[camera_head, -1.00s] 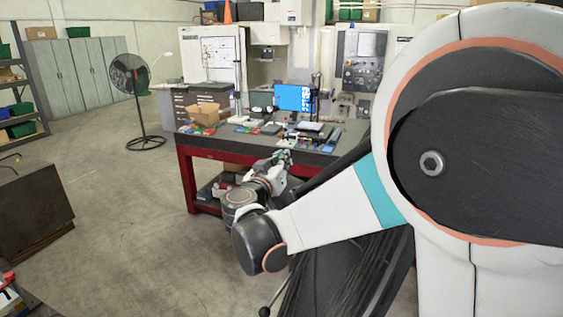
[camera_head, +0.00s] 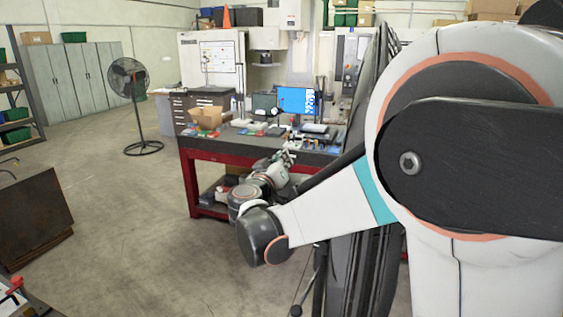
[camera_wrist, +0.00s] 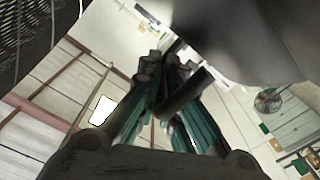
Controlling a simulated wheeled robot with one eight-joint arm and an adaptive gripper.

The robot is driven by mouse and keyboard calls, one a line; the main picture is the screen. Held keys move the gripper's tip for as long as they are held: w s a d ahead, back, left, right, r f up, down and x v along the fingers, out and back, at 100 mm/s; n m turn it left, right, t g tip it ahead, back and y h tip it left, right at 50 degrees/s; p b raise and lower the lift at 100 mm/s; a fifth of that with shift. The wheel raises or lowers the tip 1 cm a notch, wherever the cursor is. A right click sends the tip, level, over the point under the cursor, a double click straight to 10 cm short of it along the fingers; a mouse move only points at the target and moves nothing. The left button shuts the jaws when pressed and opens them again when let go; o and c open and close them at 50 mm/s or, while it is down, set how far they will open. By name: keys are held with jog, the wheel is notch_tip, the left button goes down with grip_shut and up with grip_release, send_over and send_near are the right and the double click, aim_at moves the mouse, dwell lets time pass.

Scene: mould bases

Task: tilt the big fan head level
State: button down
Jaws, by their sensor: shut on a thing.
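The big fan head (camera_head: 362,262) is a large dark wire cage, close in front of me and partly hidden behind my arm. It stands nearly edge-on and close to upright in the head view. In the wrist view, part of its cage (camera_wrist: 22,40) fills the upper left, and a smooth dark housing (camera_wrist: 235,35) fills the top right. My gripper (camera_wrist: 168,72) has teal-sided fingers closed around a short dark rod (camera_wrist: 187,93) below the housing. In the head view my gripper (camera_head: 284,158) is small and its grip is not clear.
A red-framed workbench (camera_head: 190,185) with a monitor (camera_head: 297,100) and boxes stands behind my arm. A smaller pedestal fan (camera_head: 128,80) stands at the back left. A brown metal block (camera_head: 35,215) is at the left edge. The floor between is clear.

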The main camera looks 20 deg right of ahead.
jog(key=c, duration=1.8)
grip_release()
jog(key=shift+d, duration=0.1)
jog(key=shift+o, duration=0.6)
jog(key=r, duration=0.2)
jog(key=d+r, duration=0.1)
jog(key=r, duration=0.2)
jog(key=shift+w+d+r, duration=0.2)
jog(key=shift+r, duration=0.05)
jog(key=r, duration=0.2)
jog(key=a+r, duration=0.1)
jog(key=r, duration=0.1)
jog(key=shift+a+r, duration=0.1)
jog(key=shift+r, duration=0.15)
jog(key=shift+s+a, duration=0.2)
jog(key=shift+a, duration=0.25)
jog(key=shift+d, duration=0.35)
grip_shut()
jog(key=shift+a, duration=0.2)
